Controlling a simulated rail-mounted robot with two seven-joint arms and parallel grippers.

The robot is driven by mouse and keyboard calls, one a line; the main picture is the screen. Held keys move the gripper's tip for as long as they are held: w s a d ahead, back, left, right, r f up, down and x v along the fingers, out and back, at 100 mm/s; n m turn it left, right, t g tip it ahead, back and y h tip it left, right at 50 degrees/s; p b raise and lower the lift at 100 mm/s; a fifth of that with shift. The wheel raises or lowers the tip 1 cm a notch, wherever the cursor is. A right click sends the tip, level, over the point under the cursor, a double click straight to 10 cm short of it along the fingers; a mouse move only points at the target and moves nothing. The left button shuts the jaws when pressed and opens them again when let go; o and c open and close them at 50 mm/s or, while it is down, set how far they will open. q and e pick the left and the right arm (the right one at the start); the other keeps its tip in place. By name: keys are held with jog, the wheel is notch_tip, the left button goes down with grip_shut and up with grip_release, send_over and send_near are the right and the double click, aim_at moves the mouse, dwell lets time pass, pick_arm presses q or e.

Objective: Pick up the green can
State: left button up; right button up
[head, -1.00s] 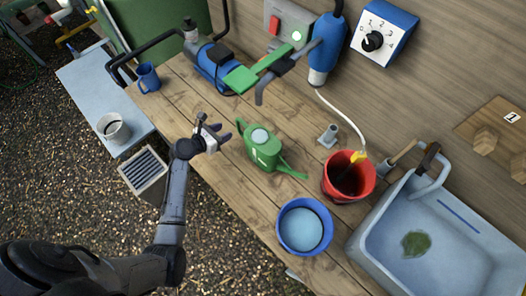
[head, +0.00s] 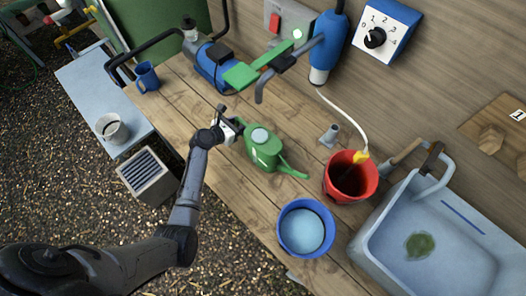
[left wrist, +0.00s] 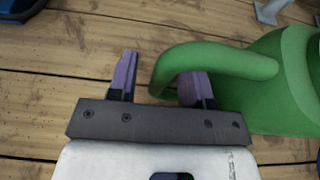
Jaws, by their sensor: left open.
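The green watering can (head: 264,150) stands on the wooden bench with its spout pointing to the lower right. My left gripper (head: 232,122) is at the can's handle side, on the left of the can. In the left wrist view the can's curved handle (left wrist: 215,60) reaches between the two purple fingers of my open left gripper (left wrist: 158,80). One finger is on each side of the handle's end; I cannot tell whether the right one touches it. The can's body (left wrist: 285,90) fills the right edge of that view. My right gripper does not show.
A blue bucket (head: 284,240) and a red bucket (head: 330,190) stand to the right of the can, near a grey sink (head: 365,245). A blue pump (head: 208,62) with a green lever (head: 240,76) is behind.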

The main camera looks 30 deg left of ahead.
pick_arm(q)
jog(key=shift+c, duration=0.3)
grip_shut()
dwell(1.0)
jog(key=shift+r, duration=0.15)
